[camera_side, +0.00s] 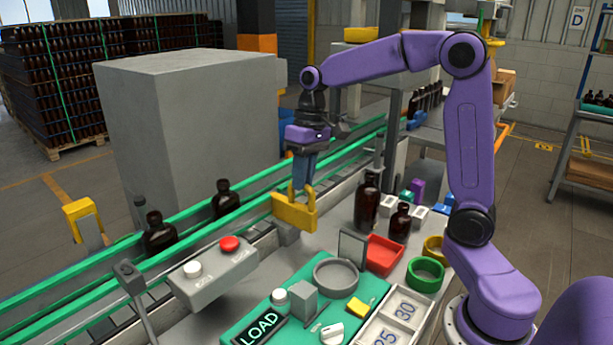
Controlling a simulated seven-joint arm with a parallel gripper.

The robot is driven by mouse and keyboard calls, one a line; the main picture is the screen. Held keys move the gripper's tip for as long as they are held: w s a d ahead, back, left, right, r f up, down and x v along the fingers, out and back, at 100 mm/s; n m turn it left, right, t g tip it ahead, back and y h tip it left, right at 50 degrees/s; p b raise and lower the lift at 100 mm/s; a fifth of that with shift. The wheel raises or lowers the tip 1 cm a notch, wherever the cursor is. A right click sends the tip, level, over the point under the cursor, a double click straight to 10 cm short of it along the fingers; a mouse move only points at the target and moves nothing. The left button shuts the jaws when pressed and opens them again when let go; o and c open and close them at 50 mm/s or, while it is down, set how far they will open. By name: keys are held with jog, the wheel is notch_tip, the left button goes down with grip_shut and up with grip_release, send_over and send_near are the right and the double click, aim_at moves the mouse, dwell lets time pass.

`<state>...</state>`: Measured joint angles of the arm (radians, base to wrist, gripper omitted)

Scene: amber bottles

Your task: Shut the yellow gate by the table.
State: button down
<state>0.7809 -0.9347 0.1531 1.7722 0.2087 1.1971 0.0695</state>
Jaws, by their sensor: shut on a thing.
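The yellow gate (295,213) is at the near side of the green-railed conveyor, beside the table. It has a flat plate with an upright loop or handle. My gripper (302,183) points down from above and is shut on the upright part of the gate. The fingers hide some of that part. I cannot tell from this view how far the gate reaches across the belt.
Amber bottles (226,198) (159,234) stand on the conveyor left of the gate. More bottles (367,203) (401,223) stand on the table to the right, near a red tray (384,255). A button box (212,274) is in front. A large grey block (190,135) stands behind.

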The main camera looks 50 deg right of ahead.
send_over(284, 197)
jog(key=shift+r, duration=0.1)
jog(key=shift+w, duration=0.1)
jog(key=c, duration=1.1)
grip_release()
jog(key=d+r, duration=0.1)
jog(key=r, duration=0.7)
jog(key=d+r, duration=0.2)
jog(key=r, duration=0.7)
jog(key=shift+d, duration=0.25)
